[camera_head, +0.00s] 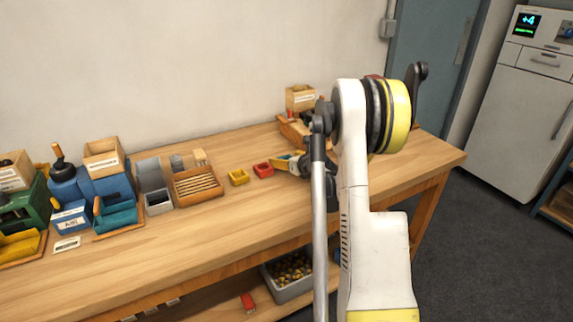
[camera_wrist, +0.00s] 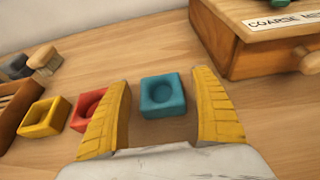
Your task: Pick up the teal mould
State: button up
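The teal mould (camera_wrist: 163,96) is a small square block with a round hollow, lying on the wooden bench. In the wrist view it sits between and just beyond the yellow fingers of my gripper (camera_wrist: 163,115), with bare wood showing on both sides of it. The fingers are spread wide and hold nothing. In the head view my gripper (camera_head: 293,163) is over the bench, to the right of the red mould, and my arm covers much of that area. I cannot make out the teal mould there.
A red mould (camera_wrist: 88,104) lies left of the teal one, partly behind my left finger. A yellow mould (camera_wrist: 44,118) lies farther left. A wooden box labelled COARSE (camera_wrist: 235,50) stands close behind at the right. The bench front (camera_head: 190,240) is clear.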

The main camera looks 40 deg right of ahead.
jog(key=c, duration=1.2)
jog(key=shift+r, duration=0.1)
